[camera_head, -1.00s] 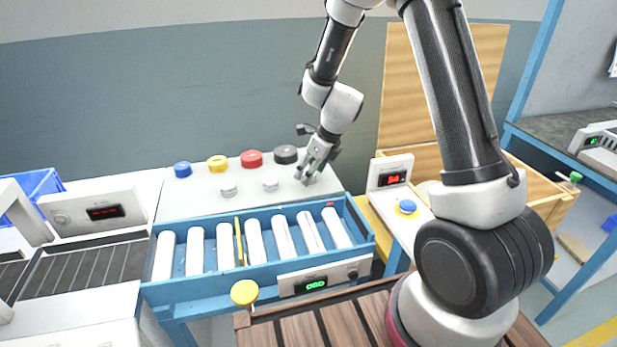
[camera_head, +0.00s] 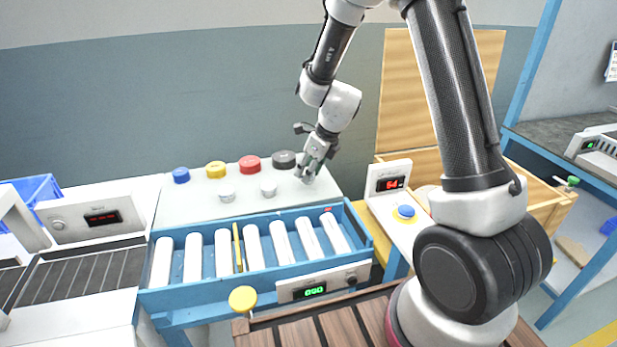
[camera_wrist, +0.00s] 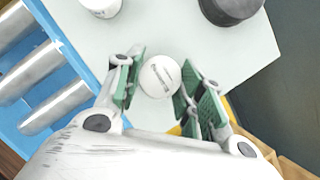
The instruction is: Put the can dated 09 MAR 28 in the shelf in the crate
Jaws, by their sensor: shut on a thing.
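My gripper (camera_head: 310,170) points down at the right end of the pale shelf board (camera_head: 190,207). In the wrist view its green-padded fingers (camera_wrist: 160,84) are on both sides of a round white can (camera_wrist: 160,74), shut on it. The can's top carries small print that I cannot read. No date is legible. A wooden crate (camera_head: 545,192) is at the right, partly hidden behind my arm.
Blue (camera_head: 181,175), yellow (camera_head: 216,169), red (camera_head: 250,163) and black (camera_head: 283,159) round objects line the board's back. A blue-framed roller tray (camera_head: 220,291) lies in front. A blue bin (camera_head: 38,190) is at far left. A blue button (camera_head: 405,211) is near the crate.

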